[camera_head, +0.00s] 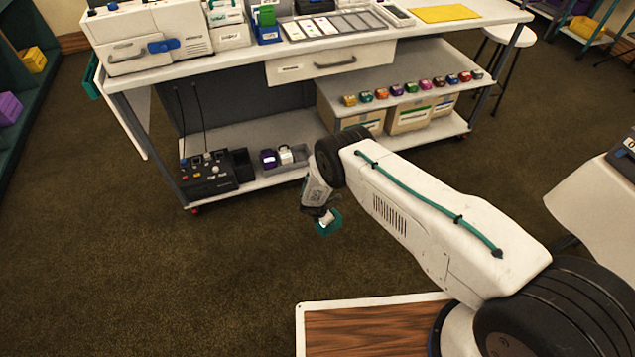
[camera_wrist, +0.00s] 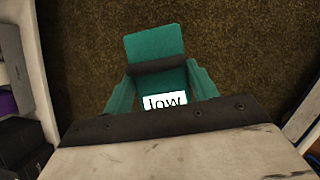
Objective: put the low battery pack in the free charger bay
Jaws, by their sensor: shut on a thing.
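The low battery pack (camera_wrist: 155,47) is a teal block with a white label reading "low". My gripper (camera_wrist: 160,78) is shut on it, with a finger at each side and a dark band across the pack. In the head view, my gripper (camera_head: 321,212) holds the teal pack (camera_head: 331,226) in the air over the carpet, in front of the workbench. A small green and blue holder (camera_head: 266,32) stands on the bench top.
The workbench (camera_head: 430,25) has a drawer (camera_head: 335,62) and a lower shelf (camera_head: 262,133). On that shelf are a black control box (camera_head: 207,178), a grey tray (camera_head: 300,153) with purple and white packs, and cardboard boxes (camera_head: 408,117). The carpet before the bench is clear.

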